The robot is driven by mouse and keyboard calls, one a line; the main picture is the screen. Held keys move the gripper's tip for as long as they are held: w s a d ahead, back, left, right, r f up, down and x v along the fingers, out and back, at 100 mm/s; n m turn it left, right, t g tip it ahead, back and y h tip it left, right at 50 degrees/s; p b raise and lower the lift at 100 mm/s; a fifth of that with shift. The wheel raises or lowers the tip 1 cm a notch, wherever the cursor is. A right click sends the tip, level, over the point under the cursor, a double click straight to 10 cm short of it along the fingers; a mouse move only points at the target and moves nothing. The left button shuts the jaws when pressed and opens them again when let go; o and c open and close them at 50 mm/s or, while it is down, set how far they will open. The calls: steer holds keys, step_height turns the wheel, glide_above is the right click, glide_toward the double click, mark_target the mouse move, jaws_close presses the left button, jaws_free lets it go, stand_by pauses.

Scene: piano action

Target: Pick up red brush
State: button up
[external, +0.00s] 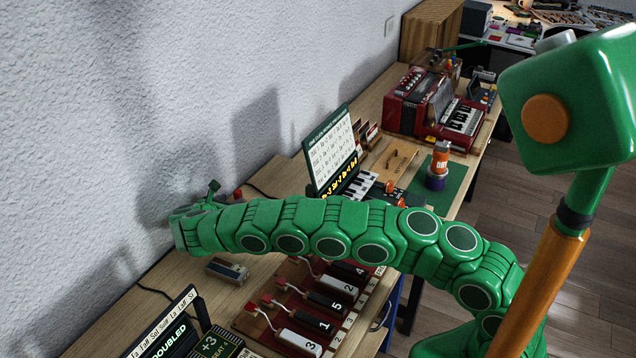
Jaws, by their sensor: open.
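I cannot make out a red brush with certainty. A small red item (238,194) shows just behind my arm near the wall, mostly hidden by the arm. My green arm reaches left across the bench, and my gripper (203,203) is at its far left end, close to the wall. It is open, and I see nothing held in it. Its fingers are small and partly hidden in this view.
A dark red board with numbered black and white keys (325,310) and red-tipped parts lies below my arm. A small metal block (227,269) sits beside it. A songbook display (332,150) and red accordion (435,105) stand beyond.

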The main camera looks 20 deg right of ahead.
steer(key=x, duration=0.5)
steer(key=shift+s+f, duration=0.1)
steer(key=shift+f, duration=0.05)
jaws_close()
